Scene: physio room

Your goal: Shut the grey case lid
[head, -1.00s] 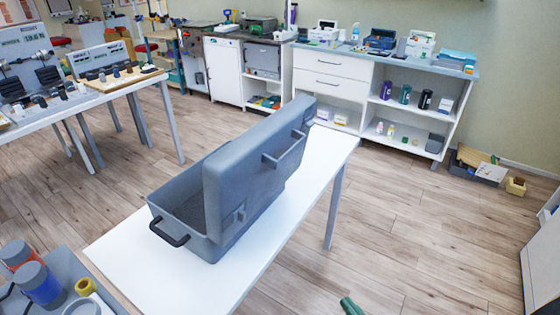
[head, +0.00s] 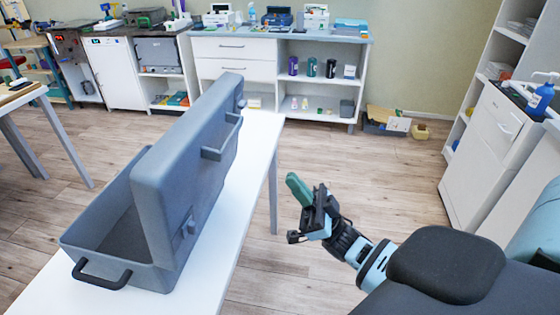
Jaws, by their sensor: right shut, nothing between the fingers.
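The grey case (head: 82,226) stands on a white table (head: 262,135), with a black handle (head: 100,274) on its near end. Its grey lid (head: 150,205) is open and stands up steeply along the right side of the base. A grey bar handle (head: 222,140) is on the lid's outer face, towards the right. The inside of the base shows only in part behind the lid. My right gripper (head: 299,190), with green fingers, is shut and empty. It is right of the table and apart from the lid. My left gripper is not in view.
A low white cabinet (head: 245,62) with shelves stands along the back wall. Another white cabinet (head: 490,145) is at the right, with a blue bottle (head: 540,99) nearby. Boxes (head: 385,122) lie on the floor at the back.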

